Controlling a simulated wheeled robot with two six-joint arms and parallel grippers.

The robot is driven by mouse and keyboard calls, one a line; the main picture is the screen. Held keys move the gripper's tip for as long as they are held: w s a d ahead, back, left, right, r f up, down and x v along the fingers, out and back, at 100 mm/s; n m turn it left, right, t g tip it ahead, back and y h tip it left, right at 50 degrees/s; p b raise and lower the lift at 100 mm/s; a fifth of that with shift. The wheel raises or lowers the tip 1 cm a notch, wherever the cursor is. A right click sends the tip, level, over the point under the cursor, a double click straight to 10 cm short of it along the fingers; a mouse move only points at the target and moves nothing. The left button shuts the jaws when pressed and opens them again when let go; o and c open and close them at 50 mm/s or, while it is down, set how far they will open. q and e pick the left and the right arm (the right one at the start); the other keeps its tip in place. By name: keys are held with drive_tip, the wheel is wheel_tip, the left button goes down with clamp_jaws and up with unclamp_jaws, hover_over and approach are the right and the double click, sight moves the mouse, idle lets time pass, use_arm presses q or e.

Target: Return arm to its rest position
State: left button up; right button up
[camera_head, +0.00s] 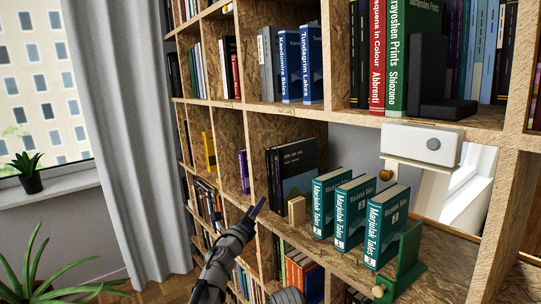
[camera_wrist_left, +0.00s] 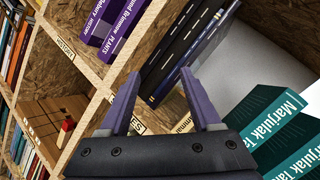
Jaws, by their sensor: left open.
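My left arm (camera_head: 222,262) reaches up from the bottom of the head view toward the bookshelf. Its gripper (camera_head: 257,208) is in front of the shelf, left of a small wooden block (camera_head: 297,210). In the left wrist view the gripper (camera_wrist_left: 160,100) shows two purple-grey fingers spread apart with nothing held between them. Dark books (camera_wrist_left: 185,50) and a shelf edge are beyond the fingers. My right gripper is not in view.
Teal Marjulak Tales books (camera_head: 350,212) stand on the shelf right of the gripper, with a green bookend (camera_head: 405,262) beside them. Dark books (camera_head: 291,172) stand behind the block. A plant (camera_head: 50,270) and curtain (camera_head: 125,130) are left. Open space lies between curtain and arm.

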use_arm(q)
drive_tip(key=s+a+f+n+g+y, duration=0.35)
drive_tip(key=f+n+y, duration=0.2)
drive_tip(key=n, duration=0.35)
drive_tip(key=s+a+f+n+g+y, duration=0.3)
drive_tip(key=s+f+n+y, duration=0.15)
drive_tip(key=f+n, duration=0.4)
drive_tip(key=s+d+f+n+g, duration=0.1)
drive_tip(key=s+f+n+g, duration=0.1)
drive_tip(key=s, duration=0.6)
drive_tip(key=s+d+f+n+g+h+p, duration=0.1)
drive_tip(key=s+d+f+n+g, duration=0.1)
drive_tip(key=s, duration=0.7)
drive_tip(key=s+d+f+n+g+h, duration=0.1)
drive_tip(key=s+d+f+n+g, duration=0.1)
drive_tip(key=s+f+n+g, duration=0.2)
drive_tip(key=s+n+g, duration=0.1)
drive_tip(key=s+g, duration=0.2)
drive_tip(key=s, duration=0.1)
drive_tip(key=shift+s+d+f+g, duration=0.15)
drive_tip(key=shift+s+f+g, duration=0.1)
drive_tip(key=shift+g, duration=0.1)
